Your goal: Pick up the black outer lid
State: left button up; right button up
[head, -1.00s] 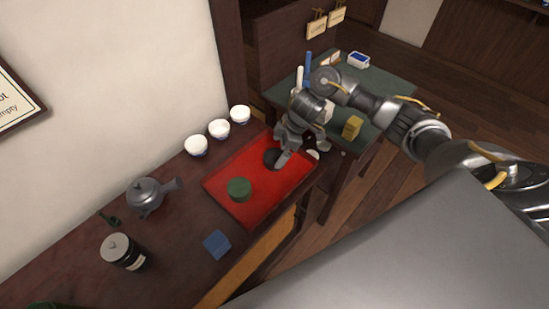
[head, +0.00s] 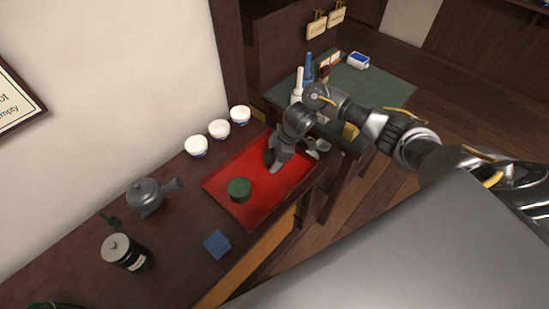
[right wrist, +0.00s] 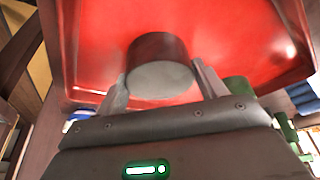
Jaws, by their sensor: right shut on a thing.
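The black outer lid (right wrist: 158,48) is a short dark cylinder with a grey flat face. In the right wrist view it sits between the two fingers of my right gripper (right wrist: 163,86), one finger on each side, with the red tray (right wrist: 220,25) behind it. In the head view my right gripper (head: 273,163) is low over the far right part of the red tray (head: 243,212) and hides most of the lid. I cannot tell whether the lid touches the tray. My left gripper is not in view.
A green round object (head: 239,189) is on the tray. White cups (head: 219,129), a grey teapot (head: 145,196), a dark canister (head: 122,251) and a blue block (head: 217,244) stand around it. A green-topped side table (head: 375,85) holds small items.

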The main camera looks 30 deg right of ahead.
aim_at(270, 157)
jog(key=shift+r, duration=0.45)
notch_tip(270, 157, up, 3)
jog(key=shift+f, duration=0.15)
jog(key=s+a+r+p, duration=0.3)
jog(key=s+a+r, duration=0.2)
jog(key=s+r, duration=0.4)
jog(key=s, duration=0.4)
jog(key=shift+r, duration=0.2)
jog(key=shift+a, duration=0.15)
